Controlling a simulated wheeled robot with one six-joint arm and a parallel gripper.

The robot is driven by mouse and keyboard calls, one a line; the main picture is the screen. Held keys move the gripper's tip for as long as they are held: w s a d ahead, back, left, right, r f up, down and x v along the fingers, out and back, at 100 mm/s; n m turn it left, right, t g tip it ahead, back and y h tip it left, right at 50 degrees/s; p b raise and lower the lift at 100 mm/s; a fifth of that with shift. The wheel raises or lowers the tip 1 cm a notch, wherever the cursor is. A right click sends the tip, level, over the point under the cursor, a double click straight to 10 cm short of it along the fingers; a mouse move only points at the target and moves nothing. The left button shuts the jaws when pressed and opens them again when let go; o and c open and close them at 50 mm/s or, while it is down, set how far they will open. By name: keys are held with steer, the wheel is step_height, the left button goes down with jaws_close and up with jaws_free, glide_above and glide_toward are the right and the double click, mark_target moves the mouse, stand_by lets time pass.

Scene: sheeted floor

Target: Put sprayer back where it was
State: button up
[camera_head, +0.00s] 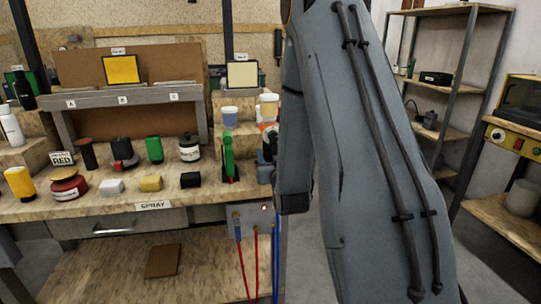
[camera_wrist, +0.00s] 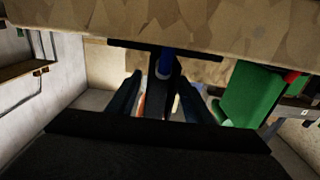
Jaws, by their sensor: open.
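A dark upright thing with a blue end, which looks like a sprayer (camera_wrist: 164,68), stands between my fingers in the wrist view, beside the bench top. My gripper (camera_wrist: 160,88) is open, with one finger on each side of it. I cannot tell whether the fingers touch it. In the head view my arm hides most of this spot. A green sprayer (camera_head: 228,158) with a red lower end stands on the bench to the left of my arm. It also shows, large and close, at the right of the wrist view (camera_wrist: 245,98).
The wooden workbench (camera_head: 110,207) carries several bottles, jars and blocks. A "SPRAY" label (camera_head: 152,205) is on its front edge. Red hoses (camera_head: 256,262) and a blue hose (camera_head: 275,262) hang below. A metal shelf (camera_head: 455,45) stands at right.

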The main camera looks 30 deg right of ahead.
steer(key=shift+r, duration=0.2)
steer(key=p+v, duration=0.4)
steer(key=v, duration=0.8)
stand_by(0.4)
